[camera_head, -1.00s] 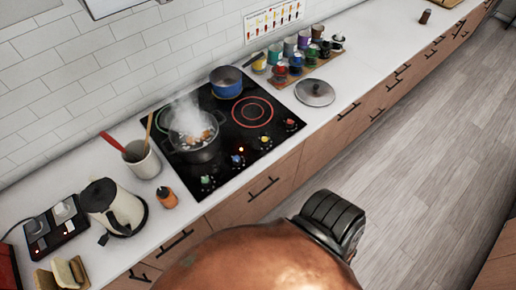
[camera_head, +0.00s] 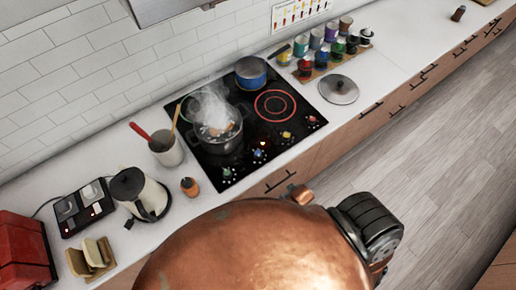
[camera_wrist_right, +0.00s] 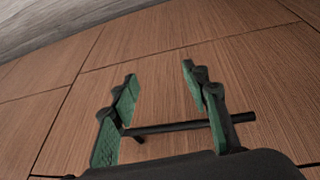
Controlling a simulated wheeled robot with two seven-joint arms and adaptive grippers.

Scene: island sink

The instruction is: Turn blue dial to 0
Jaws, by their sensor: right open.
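The blue dial (camera_head: 258,155) is on the front strip of the black cooktop (camera_head: 210,166), between a teal dial (camera_head: 227,173) and a yellow dial (camera_head: 286,135). A red dial (camera_head: 312,120) is at the right end. The blue dial's setting is too small to read. My right gripper (camera_wrist_right: 160,72) shows in the right wrist view with its green-padded fingers apart and nothing between the tips. It faces a wooden cabinet front, with a black bar handle (camera_wrist_right: 180,126) near its fingers. In the head view its fingers are not visible. My left gripper is not in view.
A steaming pot (camera_head: 220,140) stands behind the blue dial, and a blue pot (camera_head: 251,76) stands farther back. A pepper mill (camera_head: 189,187), a utensil crock (camera_head: 166,150) and a kettle (camera_head: 150,195) are left of the cooktop. A lid (camera_head: 338,90) lies to its right.

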